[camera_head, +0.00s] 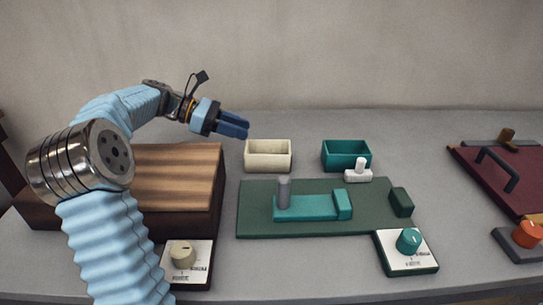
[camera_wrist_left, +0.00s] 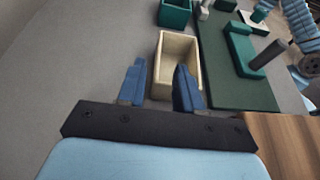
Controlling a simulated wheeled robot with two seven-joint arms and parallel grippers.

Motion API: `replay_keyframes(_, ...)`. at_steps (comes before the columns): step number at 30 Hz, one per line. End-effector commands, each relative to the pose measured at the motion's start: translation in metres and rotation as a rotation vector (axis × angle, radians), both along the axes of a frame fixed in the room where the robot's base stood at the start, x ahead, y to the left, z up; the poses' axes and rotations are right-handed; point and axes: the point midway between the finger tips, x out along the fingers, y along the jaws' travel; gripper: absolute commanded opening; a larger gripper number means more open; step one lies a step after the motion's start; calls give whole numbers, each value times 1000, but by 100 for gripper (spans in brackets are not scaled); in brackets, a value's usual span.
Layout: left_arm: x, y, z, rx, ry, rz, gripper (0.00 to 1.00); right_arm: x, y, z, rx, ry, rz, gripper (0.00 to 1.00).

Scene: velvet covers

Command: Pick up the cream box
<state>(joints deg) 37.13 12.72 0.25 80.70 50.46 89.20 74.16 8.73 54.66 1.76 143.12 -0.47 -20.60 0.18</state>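The cream box (camera_head: 268,164) is open-topped and stands on the grey table behind the green board, near the middle of the head view. It also shows in the left wrist view (camera_wrist_left: 176,43), partly hidden by a finger. My left gripper (camera_head: 246,128) is above the table, just up and left of the box in the head view. In the left wrist view its two blue fingers (camera_wrist_left: 160,64) are apart with nothing held between them; one overlaps the box in the picture. My right gripper shows in neither view.
A teal box (camera_head: 346,156) stands right of the cream box, with a white piece (camera_head: 358,175) before it. The green board (camera_head: 255,224) carries a teal block with a grey post (camera_head: 284,192). A wooden block (camera_head: 195,160) stands left; a dark red panel (camera_head: 480,172) lies far right.

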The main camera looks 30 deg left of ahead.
Motion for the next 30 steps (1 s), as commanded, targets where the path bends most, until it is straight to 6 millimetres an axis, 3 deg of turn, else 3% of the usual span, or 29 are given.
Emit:
replay_keyframes(3, 9, -17, -8, 1, -1, -2, 35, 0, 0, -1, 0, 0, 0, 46)
replay_keyframes(18, 35, -64, -35, 3, -2, -3, 35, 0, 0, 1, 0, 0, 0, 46)
replay_keyframes(26, 38, -67, -37, 5, -2, -1, 35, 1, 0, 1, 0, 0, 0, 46)
replay_keyframes(30, 38, -67, -37, 5, -2, -1, 15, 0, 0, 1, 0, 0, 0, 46)
